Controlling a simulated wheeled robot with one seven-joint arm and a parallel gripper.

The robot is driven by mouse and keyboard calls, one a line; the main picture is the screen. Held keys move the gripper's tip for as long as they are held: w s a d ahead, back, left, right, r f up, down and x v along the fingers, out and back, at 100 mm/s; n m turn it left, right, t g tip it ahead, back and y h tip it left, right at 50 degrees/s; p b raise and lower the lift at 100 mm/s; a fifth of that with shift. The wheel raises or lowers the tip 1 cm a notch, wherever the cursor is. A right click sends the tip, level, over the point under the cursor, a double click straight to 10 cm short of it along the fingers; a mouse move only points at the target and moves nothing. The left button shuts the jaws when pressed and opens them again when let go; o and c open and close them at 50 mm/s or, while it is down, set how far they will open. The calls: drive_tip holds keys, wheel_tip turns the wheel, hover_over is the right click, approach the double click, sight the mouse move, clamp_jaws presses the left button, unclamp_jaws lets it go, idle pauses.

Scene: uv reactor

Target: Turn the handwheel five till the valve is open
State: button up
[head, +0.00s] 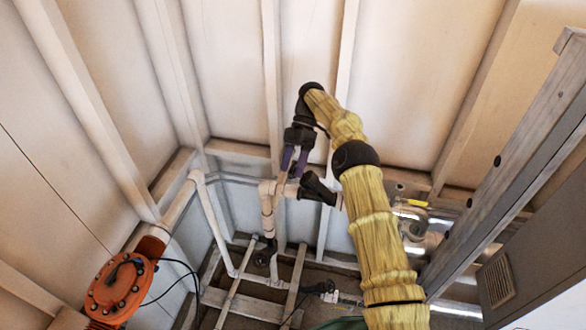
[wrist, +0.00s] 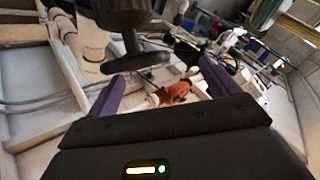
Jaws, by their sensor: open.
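My gripper (head: 292,160) has purple fingers and is open beside the white pipework. A black valve part (head: 318,188) sits on the pipe just to the right of and below my fingers. In the wrist view, a dark handwheel (wrist: 138,63) shows nearly edge-on at the end of a short stem from a black valve body (wrist: 122,14). It appears between my two purple fingertips (wrist: 160,84), nearer the left one. Neither finger visibly grips it, and I cannot tell whether one touches it. No number shows on the wheel.
White pipes (head: 267,215) rise beside my gripper. Another black valve (head: 265,257) sits lower down. An orange round housing (head: 118,285) with black cables stands at the lower left. A grey beam (head: 510,160) slants along the right. Metal piping (head: 425,235) lies right of my arm.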

drive_tip(key=shift+r+p, duration=2.8)
drive_tip(key=shift+r, duration=0.35)
drive_tip(key=shift+w+d+r+m+t+y+b, duration=0.3)
drive_tip(key=shift+w+m+y+b, duration=0.15)
drive_tip(key=shift+m, duration=0.35)
wheel_tip(320, 180, up, 4)
drive_tip(key=w+d+m+t+y+b, duration=0.2)
drive_tip(key=m+y+b, duration=0.1)
drive_tip(key=m, duration=0.3)
wheel_tip(320, 180, up, 11)
drive_tip(key=m+t+y+b, duration=0.5)
drive_tip(key=m+t, duration=0.4)
drive_tip(key=m, duration=0.9)
hover_over(293, 173)
drive_tip(key=d, duration=0.4)
drive_tip(key=h, duration=0.1)
drive_tip(key=s+d+f+m+t+h+b, duration=0.1)
drive_tip(key=s+f+m+t+h+b, duration=0.2)
drive_tip(key=m, duration=0.7)
drive_tip(key=s+d+f+m+t+h+b, duration=0.2)
drive_tip(key=s+f+m+t+h+b, duration=0.1)
drive_tip(key=s+f+m, duration=0.5)
wheel_tip(293, 173, down, 3)
drive_tip(key=shift+s+d+r+m+h+b, duration=0.15)
drive_tip(key=shift+s+m+h+b, duration=0.2)
drive_tip(key=shift+m+b, duration=0.65)
